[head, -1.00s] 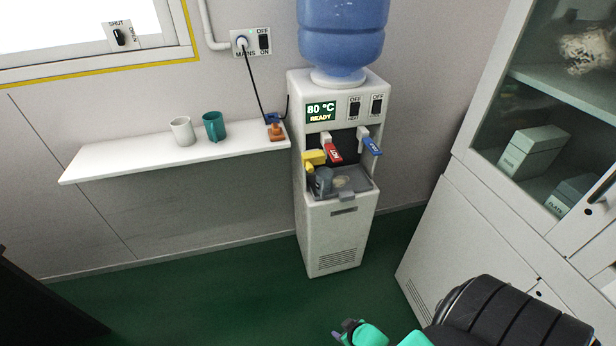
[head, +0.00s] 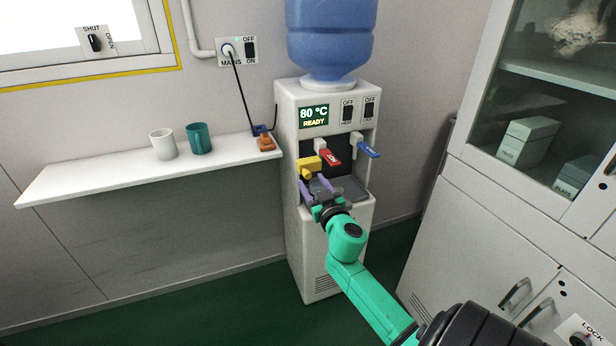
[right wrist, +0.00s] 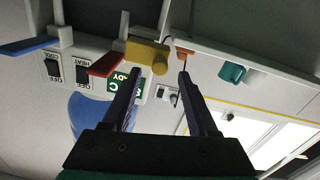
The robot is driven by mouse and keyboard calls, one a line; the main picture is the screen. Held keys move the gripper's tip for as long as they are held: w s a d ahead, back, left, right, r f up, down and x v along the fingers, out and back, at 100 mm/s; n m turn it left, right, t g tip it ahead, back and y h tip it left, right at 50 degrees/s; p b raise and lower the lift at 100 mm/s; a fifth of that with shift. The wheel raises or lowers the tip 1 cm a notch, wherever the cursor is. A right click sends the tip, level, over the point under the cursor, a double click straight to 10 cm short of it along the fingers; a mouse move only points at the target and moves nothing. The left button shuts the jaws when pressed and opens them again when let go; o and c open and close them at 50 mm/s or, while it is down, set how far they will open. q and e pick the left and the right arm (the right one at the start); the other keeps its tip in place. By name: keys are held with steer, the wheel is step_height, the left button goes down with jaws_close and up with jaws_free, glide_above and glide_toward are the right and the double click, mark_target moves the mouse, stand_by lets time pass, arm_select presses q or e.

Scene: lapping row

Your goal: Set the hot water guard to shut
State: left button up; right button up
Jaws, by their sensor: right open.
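The yellow guard (head: 309,167) sits on the water dispenser's front, just left of the red hot tap (head: 330,157). In the right wrist view the guard (right wrist: 147,56) has a rounded yellow knob, and the red lever (right wrist: 105,64) is beside it. My right gripper (head: 316,186) is just below and in front of the guard. Its jaws (right wrist: 159,76) are open with nothing between them; one fingertip overlaps the knob's edge in view, and I cannot tell whether it touches. My left gripper is out of view.
A blue tap (head: 368,150) is right of the red one. The display (head: 313,115) reads 80 °C READY. A shelf (head: 60,181) with a white cup (head: 163,144) and teal mug (head: 199,138) is left. A cabinet (head: 480,230) stands right. My arm hides much of the drip tray.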

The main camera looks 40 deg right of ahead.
mark_target(308, 177)
steer(key=x, duration=0.4)
jaws_close()
